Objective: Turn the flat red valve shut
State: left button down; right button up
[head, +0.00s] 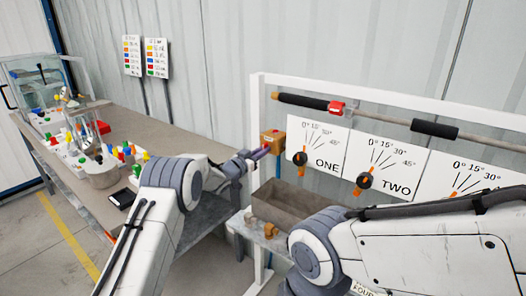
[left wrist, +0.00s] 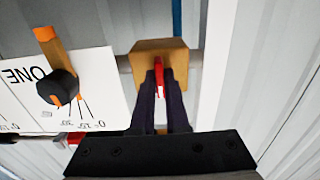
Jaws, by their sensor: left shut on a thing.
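The flat red valve handle (left wrist: 158,72) stands edge-on in front of a brass-coloured valve body (left wrist: 160,53) in the left wrist view. The same valve body (head: 272,140) is at the left end of the panel row in the head view, where my gripper mostly hides the handle. My left gripper (head: 260,153) reaches it from the left. In the left wrist view its dark fingers (left wrist: 160,88) are shut on the red handle, one on each side. My right arm crosses the lower right, but its gripper is not in view.
Panels ONE (head: 318,145) and TWO (head: 384,170) carry black knobs with orange pointers, right of the valve. A brown open bin (head: 290,204) stands below. A red clamp (head: 338,107) is on the upper rail. A cluttered bench (head: 180,142) runs along the left.

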pick_arm(q)
jog(key=shift+f, duration=0.25)
jog(key=c, duration=0.9)
grip_release()
jog(key=shift+s, duration=0.1)
jog(key=shift+r, duration=0.15)
jog(key=shift+a, duration=0.1)
jog(key=b+v, duration=0.2)
jog(key=v, duration=0.8)
jog(key=shift+s, duration=0.2)
